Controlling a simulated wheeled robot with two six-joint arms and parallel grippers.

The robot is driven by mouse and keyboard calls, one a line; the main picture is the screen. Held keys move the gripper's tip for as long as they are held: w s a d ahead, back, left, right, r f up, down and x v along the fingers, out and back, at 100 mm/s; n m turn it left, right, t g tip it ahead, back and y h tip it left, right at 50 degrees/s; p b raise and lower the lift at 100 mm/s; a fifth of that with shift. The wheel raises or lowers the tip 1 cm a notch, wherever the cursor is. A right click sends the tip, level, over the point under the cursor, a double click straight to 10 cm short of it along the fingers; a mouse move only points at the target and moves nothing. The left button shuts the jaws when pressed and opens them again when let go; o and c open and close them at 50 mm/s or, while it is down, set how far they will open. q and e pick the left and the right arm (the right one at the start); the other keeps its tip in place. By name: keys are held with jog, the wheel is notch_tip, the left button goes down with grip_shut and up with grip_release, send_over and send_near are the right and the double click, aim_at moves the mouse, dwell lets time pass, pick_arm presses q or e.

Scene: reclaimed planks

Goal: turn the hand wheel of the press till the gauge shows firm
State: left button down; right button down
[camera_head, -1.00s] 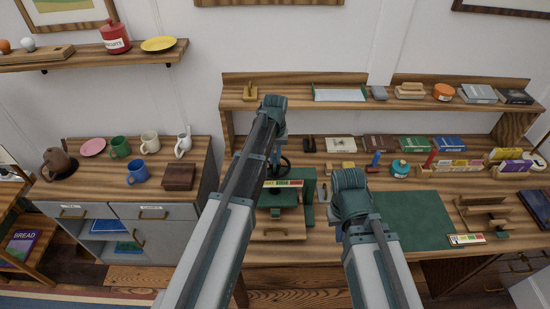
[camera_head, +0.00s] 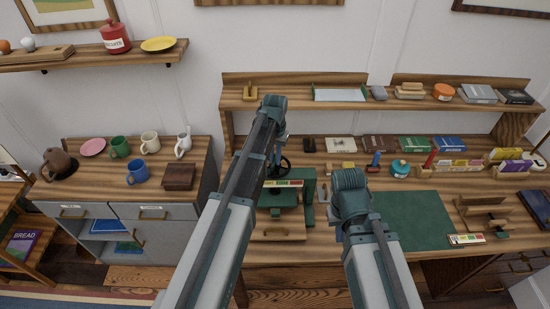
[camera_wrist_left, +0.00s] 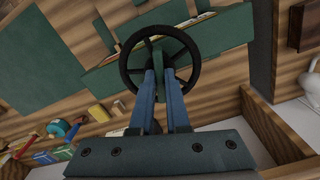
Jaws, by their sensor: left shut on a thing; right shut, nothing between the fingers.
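The green press (camera_head: 308,187) stands on the workbench, partly hidden behind my left arm. Its dark hand wheel (camera_head: 286,165) has a round rim and spokes, and it fills the middle of the left wrist view (camera_wrist_left: 196,68). My left gripper (camera_head: 277,158) is over the wheel. Its blue fingers (camera_wrist_left: 165,78) are shut on a part near the hub. The gauge (camera_head: 284,184) is a strip with coloured bands on the press front; its reading is too small to tell. My right gripper (camera_head: 339,234) is shut and empty, mostly hidden by its arm, right of the press.
A green mat (camera_head: 412,220) lies right of my right arm. Several small tools and boxes line the back of the bench (camera_head: 320,248). A shelf (camera_head: 300,101) runs above it. A wooden rack (camera_head: 484,214) stands at the right. A side cabinet with mugs (camera_head: 137,173) is at the left.

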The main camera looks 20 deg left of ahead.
pick_arm(q)
jog(key=c, duration=0.9)
grip_release()
jog(key=shift+r, duration=0.1)
notch_tip(320, 180, up, 14)
jog(key=p, duration=1.3)
jog(key=shift+f+p, duration=0.2)
jog(key=shift+p, duration=0.2)
